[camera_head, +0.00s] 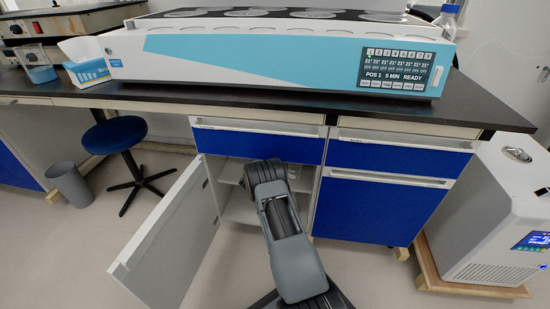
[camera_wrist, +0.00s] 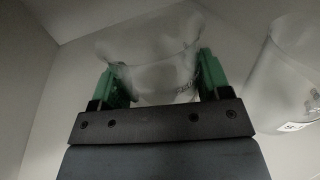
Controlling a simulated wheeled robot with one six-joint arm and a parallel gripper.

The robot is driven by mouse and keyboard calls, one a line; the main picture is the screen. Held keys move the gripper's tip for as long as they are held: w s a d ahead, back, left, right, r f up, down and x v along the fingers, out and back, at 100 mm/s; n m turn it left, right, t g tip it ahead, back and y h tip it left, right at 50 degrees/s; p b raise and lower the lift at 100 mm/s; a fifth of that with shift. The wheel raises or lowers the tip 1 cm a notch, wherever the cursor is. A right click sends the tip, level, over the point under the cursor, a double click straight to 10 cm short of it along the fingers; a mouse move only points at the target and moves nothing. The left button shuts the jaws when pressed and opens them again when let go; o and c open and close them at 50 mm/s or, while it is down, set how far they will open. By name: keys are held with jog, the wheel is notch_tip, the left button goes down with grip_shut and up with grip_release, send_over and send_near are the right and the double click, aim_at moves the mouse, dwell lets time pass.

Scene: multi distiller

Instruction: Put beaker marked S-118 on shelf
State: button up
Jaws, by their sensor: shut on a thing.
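My gripper (camera_wrist: 154,85) is shut on a clear glass beaker (camera_wrist: 152,60), with its green fingers on either side of the glass.
The open cabinet door (camera_head: 175,240) swings out to the left of my arm. Blue drawers (camera_head: 385,205) are on the right. The multi-place distiller (camera_head: 240,55) sits on the dark benchtop above. A blue stool (camera_head: 113,135) and a grey bin (camera_head: 70,185) stand at left, a white machine (camera_head: 490,215) at right.

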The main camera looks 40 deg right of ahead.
jog(key=shift+w+d, duration=0.25)
jog(key=shift+d, duration=0.2)
jog(key=d+b, duration=0.1)
jog(key=w+d+f+b, duration=0.1)
jog(key=d, duration=0.1)
jog(key=shift+w+f+b, duration=0.15)
jog(key=shift+w+b, duration=0.15)
jog(key=shift+f, duration=0.1)
jog(key=shift+f, duration=0.15)
jog(key=o, duration=1)
